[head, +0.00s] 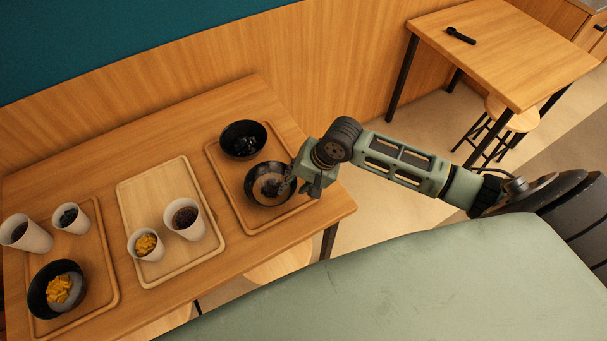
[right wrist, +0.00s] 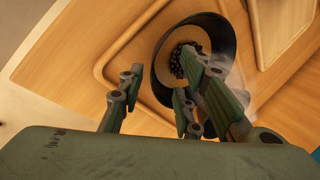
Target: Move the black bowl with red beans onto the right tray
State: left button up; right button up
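A black bowl (head: 262,172) with a pale and brownish filling sits on the right tray (head: 219,168), in its near half. In the right wrist view the bowl (right wrist: 229,38) shows a heap of small dark beans (right wrist: 179,66) inside. My right gripper (head: 309,186) is at the bowl's right side. In the wrist view its fingers (right wrist: 158,100) are apart, with the bowl's near rim between them; a firm grip does not show. The fingers hide part of the filling. A second black bowl (head: 243,140) with black contents is farther back on that tray. My left gripper is not in view.
The middle tray (head: 137,203) holds a cup of yellow bits (head: 146,244) and a cup of dark beans (head: 185,217). The left tray (head: 103,262) holds two cups and a black bowl (head: 40,292) with yellow topping. The middle tray's back half is clear.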

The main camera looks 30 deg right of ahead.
jog(key=v, duration=0.6)
jog(key=shift+s, duration=0.1)
dwell(0.3)
